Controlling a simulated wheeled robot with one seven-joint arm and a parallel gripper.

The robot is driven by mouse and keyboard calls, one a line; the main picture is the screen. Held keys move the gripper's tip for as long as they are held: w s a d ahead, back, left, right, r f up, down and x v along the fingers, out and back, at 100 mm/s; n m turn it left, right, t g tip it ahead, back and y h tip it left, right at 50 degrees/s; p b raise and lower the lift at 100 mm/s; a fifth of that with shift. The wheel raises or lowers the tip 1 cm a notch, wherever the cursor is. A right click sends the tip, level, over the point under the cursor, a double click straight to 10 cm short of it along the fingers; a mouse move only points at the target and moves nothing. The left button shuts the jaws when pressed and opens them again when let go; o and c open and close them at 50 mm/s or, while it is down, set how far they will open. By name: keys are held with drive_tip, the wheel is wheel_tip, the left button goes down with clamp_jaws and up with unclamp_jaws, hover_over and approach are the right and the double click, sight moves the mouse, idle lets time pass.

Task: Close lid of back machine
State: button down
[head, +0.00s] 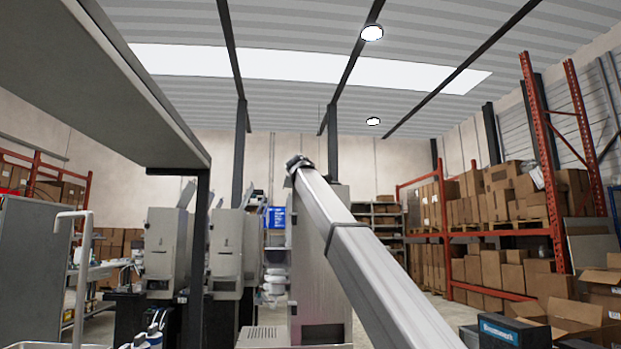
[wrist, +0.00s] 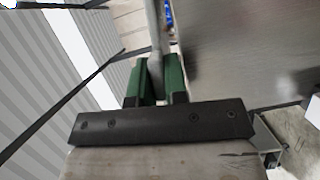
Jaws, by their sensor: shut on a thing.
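Several tall grey dispenser machines stand in a row in the head view: one at the left (head: 166,245), one in the middle (head: 226,245) and a larger-looking one (head: 308,260) partly behind my arm. The left and middle ones have raised lids, tilted up at their tops. My gripper (head: 299,162) is at the top of the larger-looking machine's outline. In the wrist view my gripper's green fingers (wrist: 158,75) are closed around a thin grey bar or lid edge (wrist: 155,30). A broad grey panel (wrist: 245,50) is just to its right. Which machine the held part belongs to is unclear.
A shelf-like overhead panel (head: 130,95) on a dark post (head: 199,260) is at the left. Box racks (head: 515,200) line the right. A blue-black crate (head: 513,330) and open cartons lie at the lower right.

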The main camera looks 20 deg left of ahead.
idle(0.3)
drive_tip(key=c, duration=1.1)
unclamp_jaws()
drive_tip(key=shift+f, duration=0.1)
drive_tip(key=shift+c, duration=0.2)
